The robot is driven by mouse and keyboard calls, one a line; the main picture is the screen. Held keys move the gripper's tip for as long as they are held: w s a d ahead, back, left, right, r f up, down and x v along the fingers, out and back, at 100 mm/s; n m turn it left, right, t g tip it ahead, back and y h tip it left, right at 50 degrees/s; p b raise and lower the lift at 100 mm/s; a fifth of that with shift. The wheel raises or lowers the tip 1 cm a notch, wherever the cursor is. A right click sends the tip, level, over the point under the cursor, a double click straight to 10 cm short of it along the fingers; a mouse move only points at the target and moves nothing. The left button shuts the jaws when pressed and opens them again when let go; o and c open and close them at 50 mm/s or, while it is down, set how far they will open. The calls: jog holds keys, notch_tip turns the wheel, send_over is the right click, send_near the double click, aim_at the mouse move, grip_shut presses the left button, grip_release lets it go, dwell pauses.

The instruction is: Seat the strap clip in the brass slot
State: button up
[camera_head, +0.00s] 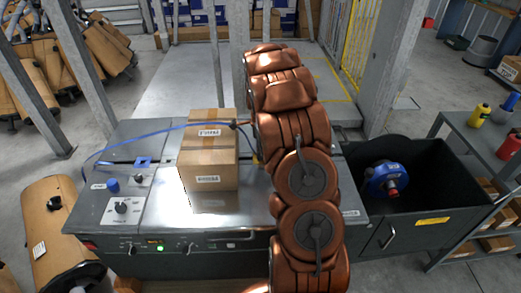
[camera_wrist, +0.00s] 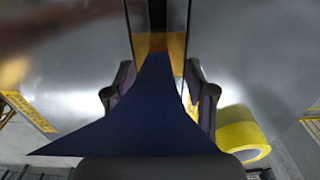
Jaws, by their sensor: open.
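The blue strap (camera_head: 160,129) arches from the left of the machine over the carton in the head view. A small dark piece (camera_head: 234,125) on it beside my arm may be the strap clip. In the wrist view the blue strap (camera_wrist: 157,112) runs between the two fingers of my open gripper (camera_wrist: 160,97) and narrows toward a brass-coloured patch (camera_wrist: 176,48) with a dark gap, likely the brass slot. The fingers stand apart on both sides of the strap. I cannot make out the clip there or tell whether it is in the slot.
A taped carton (camera_head: 208,155) stands on the steel machine top (camera_head: 155,210). A yellow roll (camera_wrist: 243,135) lies right of the fingers. A shelf (camera_head: 470,135) stands at far right.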

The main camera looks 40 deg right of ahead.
notch_tip(320, 180, up, 11)
jog(key=shift+r, duration=0.2)
dwell(0.7)
jog(key=s+a+r+n+p, duration=0.2)
jog(key=s+a+r+n, duration=0.45)
jog(key=a, duration=0.35)
jog(key=s+a+r+n+p, duration=0.2)
jog(key=s+a+r+n, duration=0.4)
jog(key=a, duration=0.4)
jog(key=s+a+n+g+p, duration=0.1)
jog(key=s+a+n, duration=0.4)
jog(key=s, duration=0.6)
jog(key=s+a+n+p, duration=0.1)
jog(key=s+a+n, duration=0.5)
jog(key=s, duration=0.5)
jog(key=shift+s+r+n+g+p, duration=0.15)
jog(key=shift+r+n+g+p, duration=0.2)
jog(key=shift+n, duration=0.5)
